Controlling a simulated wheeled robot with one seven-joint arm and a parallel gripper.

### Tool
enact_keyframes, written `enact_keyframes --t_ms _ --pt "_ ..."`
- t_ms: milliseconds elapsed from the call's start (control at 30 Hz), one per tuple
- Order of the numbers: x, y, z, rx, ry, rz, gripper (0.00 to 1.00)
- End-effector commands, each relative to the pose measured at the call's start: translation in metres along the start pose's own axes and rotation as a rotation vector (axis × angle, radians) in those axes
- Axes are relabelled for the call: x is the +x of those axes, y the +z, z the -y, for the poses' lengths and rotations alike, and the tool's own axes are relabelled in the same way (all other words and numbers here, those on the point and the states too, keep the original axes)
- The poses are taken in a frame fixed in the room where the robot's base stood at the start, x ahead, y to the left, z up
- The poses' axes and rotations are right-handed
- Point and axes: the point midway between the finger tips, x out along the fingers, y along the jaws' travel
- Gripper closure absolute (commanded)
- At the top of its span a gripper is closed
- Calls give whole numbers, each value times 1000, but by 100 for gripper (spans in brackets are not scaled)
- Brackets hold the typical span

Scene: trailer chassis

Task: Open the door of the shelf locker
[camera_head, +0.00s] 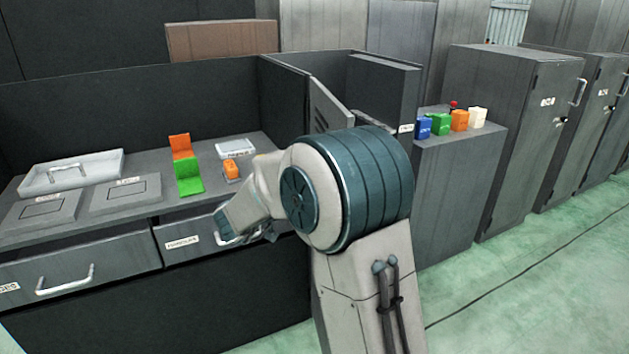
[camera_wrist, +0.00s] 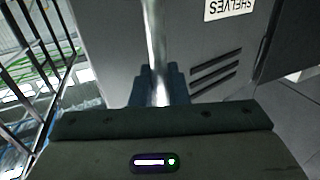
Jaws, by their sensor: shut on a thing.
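In the wrist view the door (camera_wrist: 110,45) fills the middle, with a white label reading SHELVES (camera_wrist: 229,8) upside down and dark slots. My gripper (camera_wrist: 161,85) is shut on the door's metal bar handle (camera_wrist: 156,35), one finger on each side. In the head view my arm hides the gripper and much of the door.
The bench holds a grey tray (camera_head: 72,172), green and orange blocks (camera_head: 187,172) and a small white box (camera_head: 235,148). Drawers (camera_head: 75,270) with handles lie below. Coloured blocks (camera_head: 440,124) stand on a cabinet to the right. The green floor (camera_head: 540,280) is clear at the right.

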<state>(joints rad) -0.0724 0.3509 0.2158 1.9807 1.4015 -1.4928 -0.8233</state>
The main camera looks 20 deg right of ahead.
Motion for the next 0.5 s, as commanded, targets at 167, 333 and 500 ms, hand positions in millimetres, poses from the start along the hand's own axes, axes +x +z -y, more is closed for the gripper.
enact_keyframes --t_ms 167,333,500 --pt "0 -6 3 8 -8 -8 100" --pt "0 -6 3 8 -9 -8 68" --pt "-2 -4 4 6 -10 -6 68"
